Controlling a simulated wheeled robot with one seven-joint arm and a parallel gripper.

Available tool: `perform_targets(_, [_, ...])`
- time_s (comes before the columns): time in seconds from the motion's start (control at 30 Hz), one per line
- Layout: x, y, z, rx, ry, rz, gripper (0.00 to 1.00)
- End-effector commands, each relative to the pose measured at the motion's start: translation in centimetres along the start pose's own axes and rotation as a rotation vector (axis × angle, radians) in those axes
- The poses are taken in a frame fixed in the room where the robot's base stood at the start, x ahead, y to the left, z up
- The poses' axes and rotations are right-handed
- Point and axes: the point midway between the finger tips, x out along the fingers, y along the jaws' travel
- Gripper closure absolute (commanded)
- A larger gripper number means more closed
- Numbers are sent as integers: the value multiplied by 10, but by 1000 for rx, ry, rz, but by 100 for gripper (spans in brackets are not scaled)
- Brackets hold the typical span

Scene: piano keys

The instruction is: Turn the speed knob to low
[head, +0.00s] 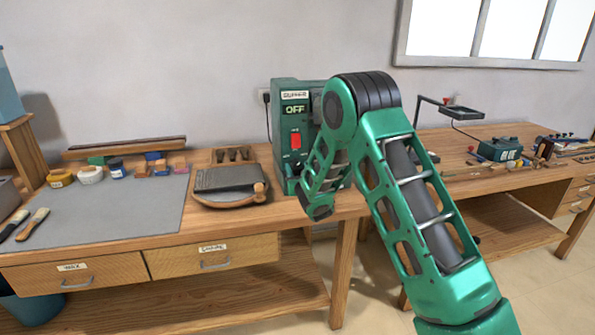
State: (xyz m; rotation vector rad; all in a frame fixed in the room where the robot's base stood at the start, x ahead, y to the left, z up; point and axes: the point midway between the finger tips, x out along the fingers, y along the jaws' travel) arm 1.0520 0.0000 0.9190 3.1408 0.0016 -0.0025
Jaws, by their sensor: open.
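A green machine (273,125) stands on the workbench at the centre of the head view. Its label is too small to read surely. Its display (294,110) reads OFF, and a red switch (295,140) sits below it. The speed knob cannot be made out; the lower right of the machine's front is hidden behind my green arm. My arm rises from the lower right, bends at the elbow and comes down in front of the machine. No fingers of my gripper show in this view.
A grey mat (105,212) covers the left of the workbench, with jars and brushes. A tray with a dark slab (228,178) and a wooden-handled tool lies left of the machine. Another green box (499,150) and a black stand (462,112) are at the right.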

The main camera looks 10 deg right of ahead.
Motion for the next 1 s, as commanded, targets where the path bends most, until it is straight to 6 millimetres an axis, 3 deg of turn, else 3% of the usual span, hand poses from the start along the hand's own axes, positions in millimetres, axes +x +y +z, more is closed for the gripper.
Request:
perform_targets(0.33, [4,0,0,0,1,-1,53])
perform_targets(0.5, [4,0,0,0,0,0,92])
perform_targets(0.53, [4,0,0,0,0,0,94])
perform_targets(1.0, [4,-1,0,-100,0,-1,94])
